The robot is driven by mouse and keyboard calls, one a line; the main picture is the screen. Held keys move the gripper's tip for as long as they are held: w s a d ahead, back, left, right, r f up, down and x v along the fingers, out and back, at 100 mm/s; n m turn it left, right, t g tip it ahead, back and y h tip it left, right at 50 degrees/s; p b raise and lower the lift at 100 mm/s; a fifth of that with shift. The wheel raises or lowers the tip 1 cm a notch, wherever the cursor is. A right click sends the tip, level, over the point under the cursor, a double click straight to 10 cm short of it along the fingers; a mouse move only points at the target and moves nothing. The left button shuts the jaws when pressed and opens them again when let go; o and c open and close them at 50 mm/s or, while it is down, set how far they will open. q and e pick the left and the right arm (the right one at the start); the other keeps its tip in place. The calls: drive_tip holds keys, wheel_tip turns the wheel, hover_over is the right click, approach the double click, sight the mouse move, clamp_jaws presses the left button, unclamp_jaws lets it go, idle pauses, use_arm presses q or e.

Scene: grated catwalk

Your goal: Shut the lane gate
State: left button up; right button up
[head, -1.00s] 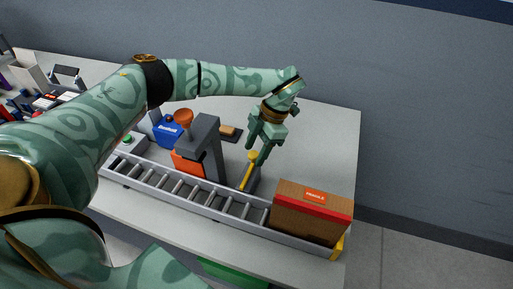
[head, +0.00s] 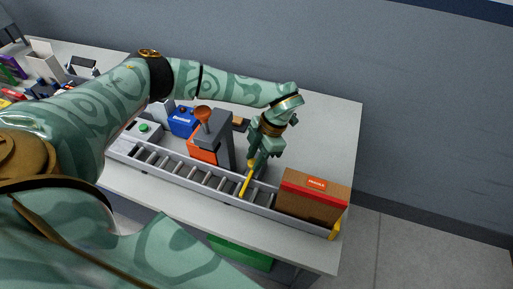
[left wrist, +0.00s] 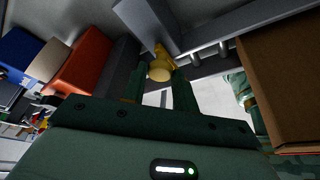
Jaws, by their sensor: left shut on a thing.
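The lane gate (head: 245,184) is a yellow bar on the roller lane (head: 185,172). In the head view the bar lies across the rollers, left of the cardboard box. My left gripper (head: 256,160) reaches down from above, at the bar's far end. In the left wrist view its two fingers (left wrist: 158,92) are at the round yellow knob of the gate (left wrist: 160,68), shut on it. The fingers hide part of the bar. My right gripper is in neither view.
A brown box with red tape (head: 312,199) sits on the lane's right end. A grey post (head: 216,138), an orange block (head: 201,146) and a blue box (head: 183,122) stand behind the lane, left of my gripper. The table's back right (head: 330,130) is clear.

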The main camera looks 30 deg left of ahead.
use_arm(q)
drive_tip(key=o, duration=0.9)
drive_tip(key=shift+s+d+f, duration=0.1)
drive_tip(key=shift+s, duration=0.1)
drive_tip(key=shift+c, duration=0.2)
drive_tip(key=shift+o, duration=0.6)
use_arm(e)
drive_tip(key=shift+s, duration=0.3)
use_arm(q)
drive_tip(key=v, duration=1.6)
drive_tip(key=shift+r+p, duration=0.2)
drive_tip(key=shift+p, duration=0.2)
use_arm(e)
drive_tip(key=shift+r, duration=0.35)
